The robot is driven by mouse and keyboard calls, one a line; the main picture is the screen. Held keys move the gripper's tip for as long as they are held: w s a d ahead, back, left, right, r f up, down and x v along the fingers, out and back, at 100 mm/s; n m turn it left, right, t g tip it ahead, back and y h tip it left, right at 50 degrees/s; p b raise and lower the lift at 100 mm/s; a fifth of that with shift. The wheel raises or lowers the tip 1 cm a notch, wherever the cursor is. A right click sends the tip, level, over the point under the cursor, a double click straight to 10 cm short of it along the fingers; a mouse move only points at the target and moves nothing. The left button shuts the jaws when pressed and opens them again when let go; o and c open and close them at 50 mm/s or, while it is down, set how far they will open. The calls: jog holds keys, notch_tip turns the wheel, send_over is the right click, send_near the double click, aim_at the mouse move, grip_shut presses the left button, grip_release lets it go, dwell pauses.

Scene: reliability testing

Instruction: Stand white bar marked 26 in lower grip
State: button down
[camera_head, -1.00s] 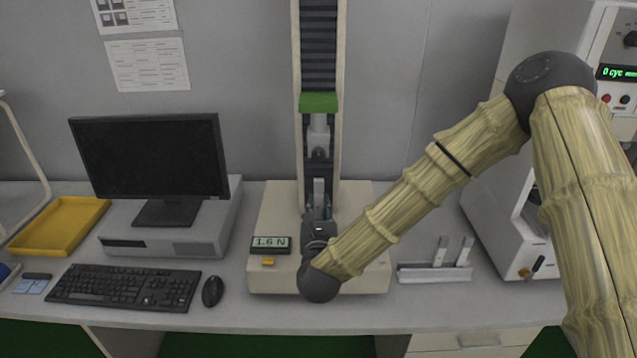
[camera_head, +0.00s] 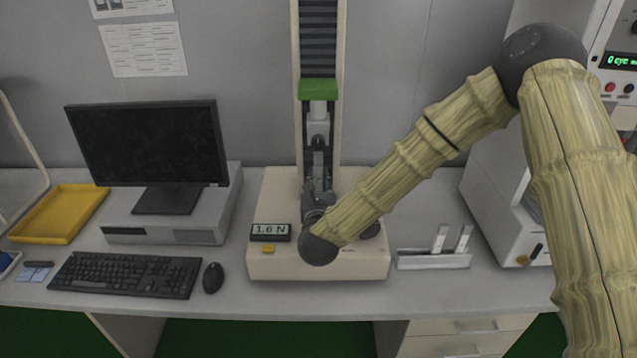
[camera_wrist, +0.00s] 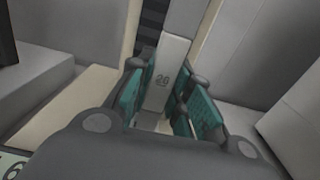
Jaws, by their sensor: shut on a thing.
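The white bar marked 26 (camera_wrist: 166,72) stands upright between the teal-padded fingers of my gripper (camera_wrist: 168,105) in the wrist view, its number facing the camera. In the head view my gripper (camera_head: 318,192) is at the front of the tester column, partly hidden by my wrist. The lower grip is hidden behind my gripper, so I cannot tell whether the bar touches it. The upper grip (camera_head: 318,130) hangs under the green crosshead (camera_head: 318,90).
A rack (camera_head: 432,260) with two white bars stands right of the tester base (camera_head: 275,268). The force display (camera_head: 270,231) reads 1.6 N. A monitor, keyboard (camera_head: 125,274) and mouse (camera_head: 213,277) are at left, with a yellow tray (camera_head: 58,214) beyond. A white machine stands at right.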

aim_at(318, 188)
jog(key=shift+w+f+p, duration=0.15)
jog(key=shift+w+p, duration=0.2)
jog(key=shift+w, duration=1.2)
jog(key=shift+s+b, duration=0.1)
jog(key=shift+b, duration=0.4)
jog(key=shift+f+b, duration=2.15)
jog(key=shift+f, duration=0.15)
dwell(0.3)
jog(key=c, duration=1.2)
grip_release()
jog(key=shift+c, duration=0.2)
jog(key=shift+s, duration=0.1)
